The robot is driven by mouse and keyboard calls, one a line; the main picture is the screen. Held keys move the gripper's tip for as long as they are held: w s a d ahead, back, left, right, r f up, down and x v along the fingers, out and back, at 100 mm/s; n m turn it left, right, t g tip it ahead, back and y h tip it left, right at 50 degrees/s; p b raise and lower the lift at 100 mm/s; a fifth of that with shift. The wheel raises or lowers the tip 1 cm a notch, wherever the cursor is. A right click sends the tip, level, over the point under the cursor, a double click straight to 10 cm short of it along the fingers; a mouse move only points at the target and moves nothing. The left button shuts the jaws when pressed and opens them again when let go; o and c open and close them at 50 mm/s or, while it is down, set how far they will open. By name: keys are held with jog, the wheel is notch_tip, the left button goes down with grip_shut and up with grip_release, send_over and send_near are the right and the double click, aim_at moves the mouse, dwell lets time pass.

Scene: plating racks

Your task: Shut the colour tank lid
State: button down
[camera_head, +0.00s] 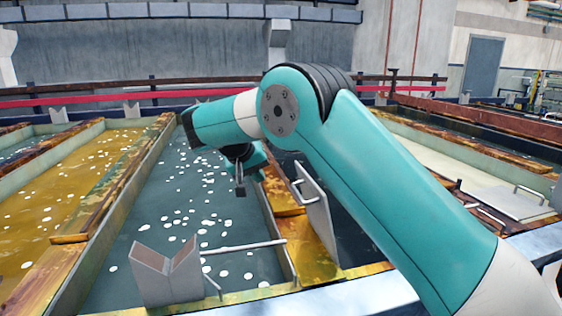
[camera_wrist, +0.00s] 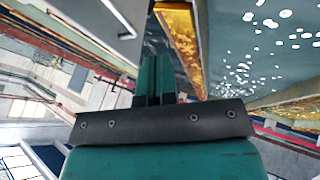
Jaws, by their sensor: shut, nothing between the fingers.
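A pale grey lid (camera_head: 319,222) stands upright, open, at the edge of a dark-liquid tank (camera_head: 358,232), with a bar handle (camera_head: 300,188) on its left face. I cannot tell from any label that this is the colour tank. My gripper (camera_head: 240,191) points down, left of the lid and apart from it, above the neighbouring tank with white floating specks. In the wrist view my gripper (camera_wrist: 154,78) is shut and empty, and a grey panel with a bar handle (camera_wrist: 118,18), likely the lid, shows at upper left. My arm hides part of the dark tank.
The speckled tank (camera_head: 170,215) lies left of the lid, with an orange-brown tank (camera_head: 70,195) farther left. A V-shaped bracket (camera_head: 166,272) and a rod (camera_head: 243,247) stand at the front. Another lid (camera_head: 510,205) lies flat at right. Red rails run behind.

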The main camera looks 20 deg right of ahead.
jog(key=w+d+f+p, duration=0.2)
jog(key=d+f+p, duration=0.3)
jog(key=d+f, duration=0.2)
jog(key=shift+w+d+f, duration=0.25)
jog(key=shift+d, duration=1.05)
jog(key=shift+r, duration=0.1)
